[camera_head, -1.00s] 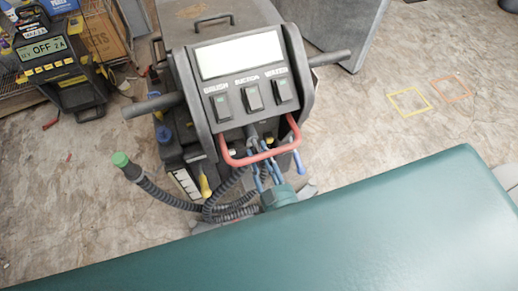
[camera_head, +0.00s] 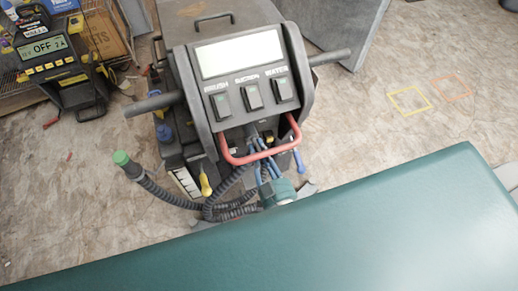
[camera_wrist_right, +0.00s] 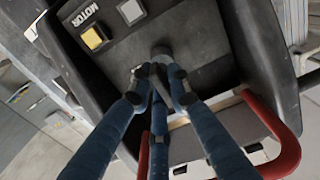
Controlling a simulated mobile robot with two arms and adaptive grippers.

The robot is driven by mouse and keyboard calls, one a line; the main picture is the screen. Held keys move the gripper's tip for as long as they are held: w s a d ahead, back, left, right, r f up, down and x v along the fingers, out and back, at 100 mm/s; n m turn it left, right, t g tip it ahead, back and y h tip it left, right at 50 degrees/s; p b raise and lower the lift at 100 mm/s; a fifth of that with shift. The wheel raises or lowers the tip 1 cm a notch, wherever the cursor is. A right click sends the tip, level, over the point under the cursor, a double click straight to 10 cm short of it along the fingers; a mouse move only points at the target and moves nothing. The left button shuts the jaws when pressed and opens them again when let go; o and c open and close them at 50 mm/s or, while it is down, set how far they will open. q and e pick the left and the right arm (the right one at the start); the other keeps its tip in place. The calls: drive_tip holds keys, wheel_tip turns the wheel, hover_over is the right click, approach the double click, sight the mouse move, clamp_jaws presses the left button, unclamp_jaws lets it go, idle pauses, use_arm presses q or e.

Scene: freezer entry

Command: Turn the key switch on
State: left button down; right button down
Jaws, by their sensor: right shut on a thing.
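The key switch (camera_wrist_right: 161,51) shows in the right wrist view as a small dark grey round part on the underside of the machine's console, beside a yellow square lamp (camera_wrist_right: 93,38) and a MOTOR label. My right gripper (camera_wrist_right: 160,76) has its blue fingers closed together at this part, shut on the key. In the head view my right gripper (camera_head: 256,144) reaches up under the console (camera_head: 246,130), behind the red bar. The fingers hide the key, so I cannot tell its turn position. My left gripper is not in view.
The red bar handle (camera_head: 224,154) arches close around my right fingers. Black hoses (camera_head: 170,195) and a green-capped hose end (camera_head: 121,158) hang at the left. Two side handles (camera_head: 155,104) stick out from the console. A charger reading OFF (camera_head: 47,46) stands at the far left.

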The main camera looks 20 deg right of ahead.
drive_tip(key=m, duration=0.4)
drive_tip(key=shift+f+b, duration=0.1)
drive_tip(key=shift+b, duration=0.2)
drive_tip(key=m+b, duration=0.1)
drive_tip(key=m, duration=0.3)
drive_tip(key=shift+f+m, duration=0.15)
drive_tip(key=shift+m, duration=0.15)
drive_tip(key=m+b, duration=0.1)
drive_tip(key=m, duration=0.3)
drive_tip(key=shift+s+f+m, duration=0.1)
drive_tip(key=shift+m, duration=0.2)
drive_tip(key=m+b, duration=0.1)
drive_tip(key=m, duration=0.3)
drive_tip(key=shift+a+b, duration=0.15)
drive_tip(key=shift+b, duration=0.2)
drive_tip(key=shift+m, duration=0.3)
drive_tip(key=c, duration=1.7)
unclamp_jaws()
